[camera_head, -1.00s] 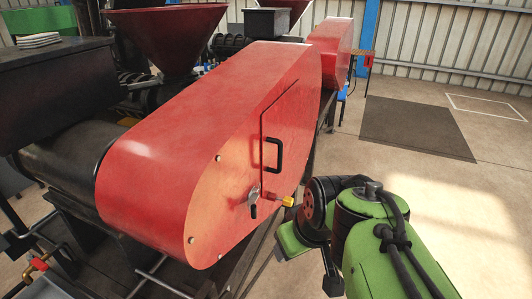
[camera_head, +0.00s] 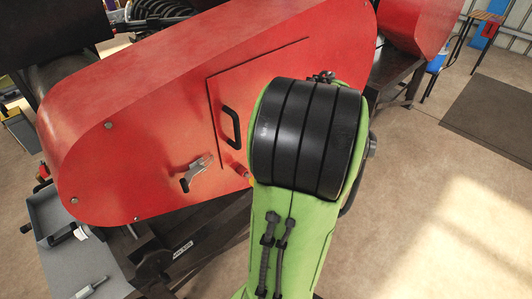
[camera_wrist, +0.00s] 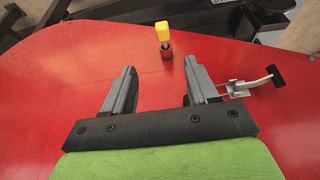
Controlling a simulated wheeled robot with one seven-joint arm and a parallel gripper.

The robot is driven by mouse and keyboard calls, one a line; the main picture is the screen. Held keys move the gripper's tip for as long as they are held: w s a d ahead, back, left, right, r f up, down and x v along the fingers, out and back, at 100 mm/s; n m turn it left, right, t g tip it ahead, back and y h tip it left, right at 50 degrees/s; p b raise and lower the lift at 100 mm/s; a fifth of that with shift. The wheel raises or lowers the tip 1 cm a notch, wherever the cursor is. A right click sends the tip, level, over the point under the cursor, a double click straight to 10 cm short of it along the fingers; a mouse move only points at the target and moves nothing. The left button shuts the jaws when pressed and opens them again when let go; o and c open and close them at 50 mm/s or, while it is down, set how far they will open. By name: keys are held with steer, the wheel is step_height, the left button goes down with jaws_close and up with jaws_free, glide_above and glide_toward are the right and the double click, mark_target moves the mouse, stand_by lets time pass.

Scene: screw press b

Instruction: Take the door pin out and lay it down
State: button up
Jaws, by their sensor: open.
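The door pin, with a yellow head and a red collar, sticks out of the red guard. In the wrist view the pin (camera_wrist: 163,32) is beyond my fingertips, near the middle between them. In the head view the pin (camera_head: 238,170) shows only partly, beside my arm. My gripper (camera_wrist: 160,68) is open and empty, apart from the pin. In the head view my arm hides my gripper. The guard door (camera_head: 262,85) lies flat in the red guard, with a black handle (camera_head: 231,127).
A metal latch with a black grip (camera_head: 197,172) sits left of the pin in the head view; in the wrist view it (camera_wrist: 250,85) lies close to my right finger. A grey tray (camera_head: 65,225) stands at lower left. Floor is open at right.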

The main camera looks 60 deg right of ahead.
steer(key=x, duration=0.5)
steer(key=b+x, duration=0.1)
steer(key=x, duration=0.4)
steer(key=b+x, duration=0.1)
steer(key=x, duration=0.4)
steer(key=shift+w+a+f, duration=0.15)
steer(key=shift+a+f, duration=0.05)
steer(key=shift+a, duration=0.05)
jaws_close()
